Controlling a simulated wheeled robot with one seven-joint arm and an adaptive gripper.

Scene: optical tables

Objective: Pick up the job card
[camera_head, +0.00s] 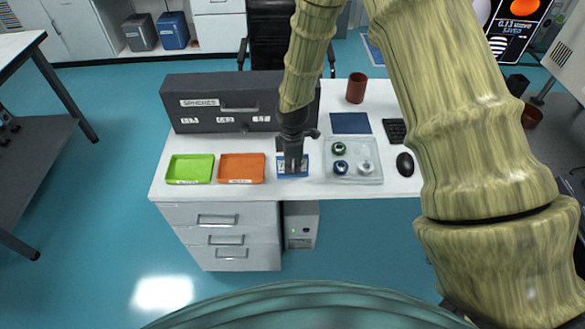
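A small blue and white card (304,168), which looks like the job card, lies near the front edge of the white desk, between the orange tray and a clear tray. My gripper (293,168) points down right over the card and hides its middle. The fingertips look close to the card or touching it; the gap cannot be judged. The fingers are dark and small, and I cannot see whether they are open or shut on the card.
A green tray (190,168) and an orange tray (241,168) lie left of the card. A clear tray (372,178) with small round items is right of it. A dark case (225,98) labelled "SPHERES" stands behind. A black mouse (405,164) and a red-brown cup (356,88) are further right.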

